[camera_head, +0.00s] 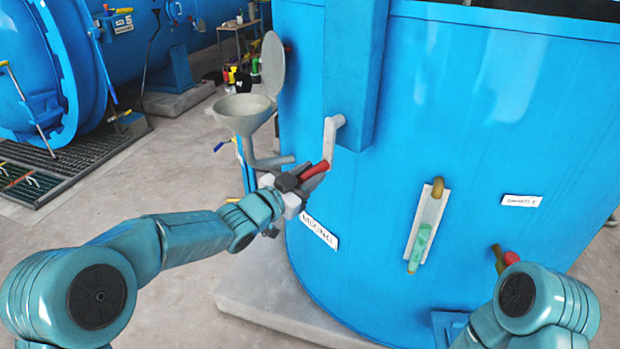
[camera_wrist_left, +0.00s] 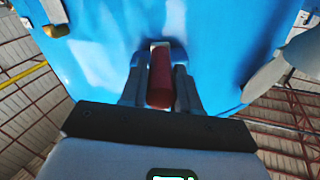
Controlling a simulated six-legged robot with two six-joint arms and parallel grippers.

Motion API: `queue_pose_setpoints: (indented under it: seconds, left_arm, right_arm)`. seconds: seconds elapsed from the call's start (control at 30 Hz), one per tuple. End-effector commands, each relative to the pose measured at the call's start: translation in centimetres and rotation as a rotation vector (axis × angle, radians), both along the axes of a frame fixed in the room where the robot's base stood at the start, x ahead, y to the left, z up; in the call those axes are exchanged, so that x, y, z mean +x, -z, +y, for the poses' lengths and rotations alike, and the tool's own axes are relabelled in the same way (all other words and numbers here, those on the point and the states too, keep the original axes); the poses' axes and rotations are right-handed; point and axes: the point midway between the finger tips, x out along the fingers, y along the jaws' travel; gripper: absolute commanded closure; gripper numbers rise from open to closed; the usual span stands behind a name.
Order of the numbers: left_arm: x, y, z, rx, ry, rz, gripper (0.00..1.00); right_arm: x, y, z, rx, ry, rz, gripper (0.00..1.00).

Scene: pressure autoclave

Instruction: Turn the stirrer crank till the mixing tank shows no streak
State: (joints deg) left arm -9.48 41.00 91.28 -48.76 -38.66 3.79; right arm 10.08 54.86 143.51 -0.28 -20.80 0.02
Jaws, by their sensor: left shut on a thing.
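The blue mixing tank (camera_head: 490,120) fills the right half of the head view, with a white "MIXING" label (camera_head: 319,229) low on its left side. The stirrer crank (camera_head: 330,138) is a pale grey arm on a short shaft, hanging down from the tank's column, with a red handle (camera_head: 315,170) at its lower end. My left gripper (camera_head: 302,182) is shut on the red handle, which also shows between its two fingers in the left wrist view (camera_wrist_left: 160,80). A sight glass (camera_head: 422,235) on the tank front shows green, mottled content in its lower part; whether this includes a streak is unclear. My right gripper is out of view.
A grey funnel (camera_head: 243,113) with a raised lid stands left of the crank, close to my left gripper. A red-handled valve (camera_head: 511,258) sits low on the tank's right. A blue horizontal vessel (camera_head: 35,70) stands at the far left. Open floor lies between.

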Motion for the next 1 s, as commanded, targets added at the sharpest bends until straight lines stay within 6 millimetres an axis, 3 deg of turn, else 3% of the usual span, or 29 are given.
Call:
queue_pose_setpoints:
  seconds: [0.4,1.0]
  left_arm:
    - [1.8,-0.6,2.2,0.257,-0.004,-0.216,1.0]
    - [4.6,-4.5,5.6,0.695,-0.005,-0.583,1.0]
  right_arm:
    - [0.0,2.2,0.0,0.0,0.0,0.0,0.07]
    - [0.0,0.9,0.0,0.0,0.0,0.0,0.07]
